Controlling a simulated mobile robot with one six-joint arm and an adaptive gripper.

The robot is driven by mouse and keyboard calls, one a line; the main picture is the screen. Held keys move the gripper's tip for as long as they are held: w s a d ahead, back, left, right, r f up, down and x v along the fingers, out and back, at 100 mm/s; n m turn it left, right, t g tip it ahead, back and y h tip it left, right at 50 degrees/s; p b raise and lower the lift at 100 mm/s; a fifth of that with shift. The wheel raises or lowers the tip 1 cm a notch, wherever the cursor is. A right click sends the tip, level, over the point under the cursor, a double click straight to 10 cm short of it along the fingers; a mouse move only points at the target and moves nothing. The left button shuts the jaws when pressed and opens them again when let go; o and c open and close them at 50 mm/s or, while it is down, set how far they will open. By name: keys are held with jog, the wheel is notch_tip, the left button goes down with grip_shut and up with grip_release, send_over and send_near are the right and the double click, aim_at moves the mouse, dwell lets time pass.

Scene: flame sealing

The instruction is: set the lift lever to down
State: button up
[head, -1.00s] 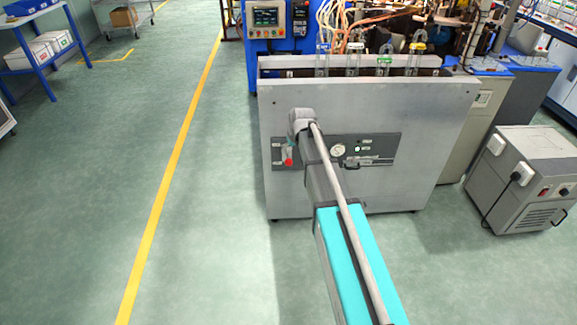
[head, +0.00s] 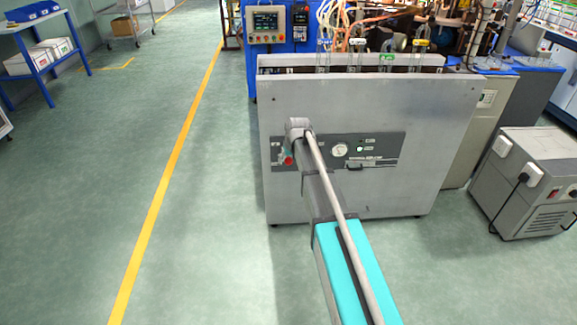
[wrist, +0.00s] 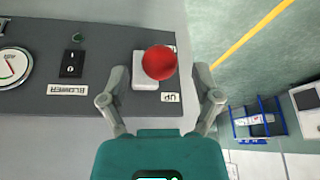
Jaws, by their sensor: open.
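The lift lever shows in the wrist view as a red ball knob (wrist: 160,62) in front of a white base plate (wrist: 146,78) on a dark panel. A label reading "UP" (wrist: 172,97), turned around in the picture, sits beside the plate. My gripper (wrist: 162,74) is open, with one finger on each side of the knob in the picture. I see gaps on both sides and no contact; the depth between fingers and knob is hard to tell. In the head view the red knob (head: 287,160) shows left of my arm, and my gripper is mostly hidden there.
The panel also holds a blower switch (wrist: 72,64) and a round gauge (wrist: 13,66). The panel is on a grey cabinet (head: 440,150) with glass tubes above it. A grey box unit (head: 525,185) stands right. Open floor lies left, crossed by a yellow line (head: 160,205).

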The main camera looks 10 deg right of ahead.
jog(key=shift+b+x, duration=0.75)
jog(key=shift+x, duration=0.35)
grip_shut()
